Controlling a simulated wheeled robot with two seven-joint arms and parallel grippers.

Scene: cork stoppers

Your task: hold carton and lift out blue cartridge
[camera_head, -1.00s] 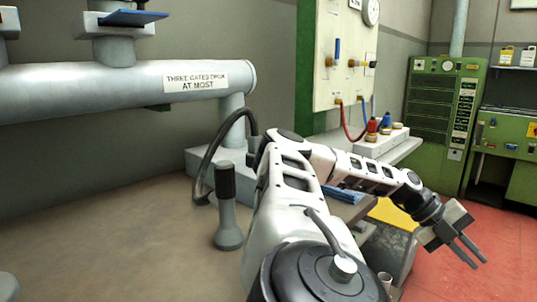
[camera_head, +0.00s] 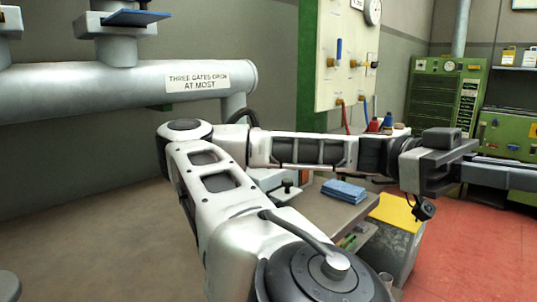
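I cannot make out a carton or a blue cartridge for certain. My one visible arm comes up from the bottom centre, bends at the left and reaches right; I take it as my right arm. Its gripper (camera_head: 500,174) points right, over the red floor, with its fingers seen edge-on near the right edge. The gap between them cannot be judged, and nothing is seen held. My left gripper is out of view. A blue folded stack (camera_head: 344,190), like cloth, lies on a grey-brown bench, below and left of the gripper.
A yellow-topped grey box (camera_head: 402,212) stands beside the bench. A small red item (camera_head: 373,125) and blue item (camera_head: 388,122) stand behind my forearm. Green cabinets (camera_head: 441,95) stand at the back right. A large grey pipe (camera_head: 100,95) runs along the left. Red floor (camera_head: 470,250) is open.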

